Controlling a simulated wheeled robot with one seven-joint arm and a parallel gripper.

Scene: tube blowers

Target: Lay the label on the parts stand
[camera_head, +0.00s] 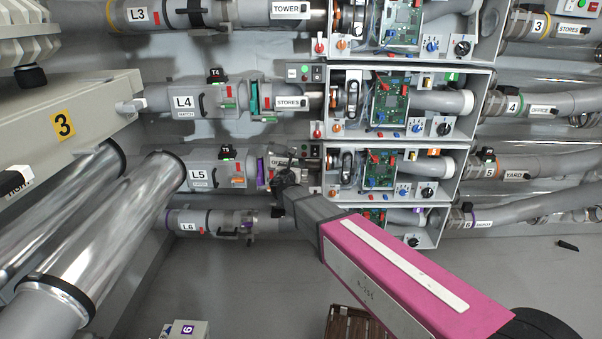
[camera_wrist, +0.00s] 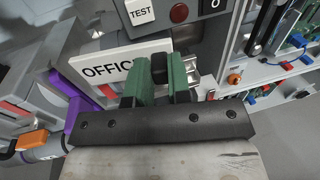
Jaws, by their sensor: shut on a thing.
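The white label reading "OFFIC…" (camera_wrist: 100,68) fills the upper left of the wrist view, its right end partly behind my fingers. In the head view a bit of it (camera_head: 277,166) shows at the L5 line, mostly covered by my gripper. My gripper (camera_wrist: 160,72) has green finger pads closed on the label, with a black piece between them. It also shows in the head view (camera_head: 283,180) in front of the L5 tube. A brown slatted wooden thing (camera_head: 345,325) stands low at the bottom edge; I cannot tell whether it is the parts stand.
Open cabinets with green circuit boards (camera_head: 390,100) stand right of the label. Another label, "STORES" (camera_head: 290,102), sits on the L4 line above. A purple clamp part (camera_wrist: 82,108) is close left of my fingers. Shiny tubes (camera_head: 105,240) fill the lower left. The grey floor (camera_head: 240,285) looks clear.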

